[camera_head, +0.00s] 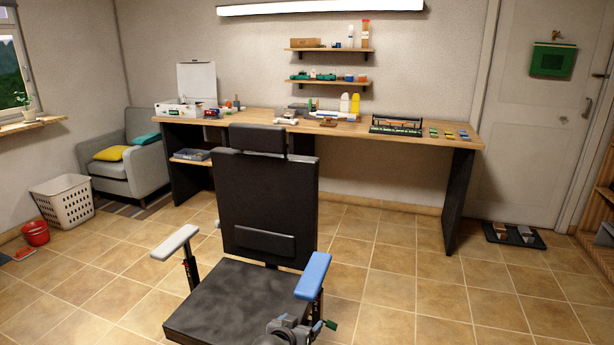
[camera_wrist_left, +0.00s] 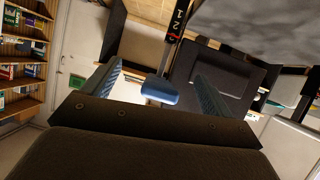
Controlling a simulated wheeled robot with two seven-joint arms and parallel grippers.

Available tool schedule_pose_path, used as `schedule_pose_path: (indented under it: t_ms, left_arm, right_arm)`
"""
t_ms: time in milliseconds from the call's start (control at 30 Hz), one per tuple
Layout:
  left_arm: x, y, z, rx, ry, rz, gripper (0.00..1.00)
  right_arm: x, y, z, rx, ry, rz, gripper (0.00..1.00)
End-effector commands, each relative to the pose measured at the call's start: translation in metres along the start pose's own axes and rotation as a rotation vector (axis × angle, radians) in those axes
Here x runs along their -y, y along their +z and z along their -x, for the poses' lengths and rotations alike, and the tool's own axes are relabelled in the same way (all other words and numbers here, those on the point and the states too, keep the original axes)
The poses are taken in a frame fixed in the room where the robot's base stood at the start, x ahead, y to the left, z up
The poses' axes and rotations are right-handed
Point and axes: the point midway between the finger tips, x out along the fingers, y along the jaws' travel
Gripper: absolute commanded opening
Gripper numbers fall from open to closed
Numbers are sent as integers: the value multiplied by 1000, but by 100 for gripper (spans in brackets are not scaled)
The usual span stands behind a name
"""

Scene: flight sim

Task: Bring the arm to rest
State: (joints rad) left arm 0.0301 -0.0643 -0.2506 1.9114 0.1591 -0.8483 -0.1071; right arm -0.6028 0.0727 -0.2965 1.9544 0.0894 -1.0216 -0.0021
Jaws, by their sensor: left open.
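My left gripper (camera_wrist_left: 159,70) shows in the left wrist view with its two blue-grey fingers spread apart and nothing between the tips. The wrist view is turned upside down. Beyond the fingers is the blue armrest (camera_wrist_left: 160,89) of a black chair, apart from the fingers as far as I can tell. In the head view the same blue armrest (camera_head: 313,275) stands on the chair's right side. A grey mechanical part (camera_head: 288,332) shows at the bottom edge, cut off; I cannot tell its finger opening there. My right gripper is in neither view.
The black chair (camera_head: 268,210) stands close in front, with a grey left armrest (camera_head: 174,245). Behind it is a long wooden desk (camera_head: 430,142) with models and tools. An armchair (camera_head: 140,165), white basket (camera_head: 63,203) and red bucket (camera_head: 35,233) are left. Open tiled floor lies on both sides.

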Motion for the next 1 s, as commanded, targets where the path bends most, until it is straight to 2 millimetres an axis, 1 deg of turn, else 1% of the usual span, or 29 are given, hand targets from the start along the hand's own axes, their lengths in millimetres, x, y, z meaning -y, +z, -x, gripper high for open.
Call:
schedule_pose_path:
  t_ms: [33, 67, 100, 167, 267, 367, 400, 600, 700, 767, 800, 900, 1000]
  left_arm:
    - [1, -3, 11, 42, -1, 3, 85]
    - [1, -3, 18, 70, -3, 6, 85]
    - [2, -3, 29, 109, -7, 9, 85]
    - [3, 0, 47, 169, -14, 15, 85]
    - [3, 11, 84, 277, -29, 30, 85]
    - [4, 28, 132, 393, -52, 47, 85]
    - [3, 36, 152, 437, -60, 53, 85]
    - [-2, 68, 238, 592, -90, 73, 85]
    - [-6, 80, 275, 637, -99, 77, 85]
    - [-8, 86, 296, 653, -103, 80, 85]
    - [-11, 91, 308, 667, -104, 83, 85]
    - [-17, 106, 338, 710, -103, 90, 85]
    - [-24, 126, 364, 766, -99, 100, 85]
  right_arm:
    - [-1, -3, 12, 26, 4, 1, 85]
    - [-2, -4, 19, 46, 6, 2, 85]
    - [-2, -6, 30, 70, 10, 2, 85]
    - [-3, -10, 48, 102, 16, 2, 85]
    - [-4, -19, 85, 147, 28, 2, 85]
    - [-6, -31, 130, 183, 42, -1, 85]
    - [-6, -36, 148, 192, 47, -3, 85]
    - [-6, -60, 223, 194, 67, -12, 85]
    - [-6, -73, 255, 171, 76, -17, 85]
    - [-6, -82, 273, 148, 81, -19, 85]
    - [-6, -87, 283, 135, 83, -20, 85]
    - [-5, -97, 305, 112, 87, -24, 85]
    - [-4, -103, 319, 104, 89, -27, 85]
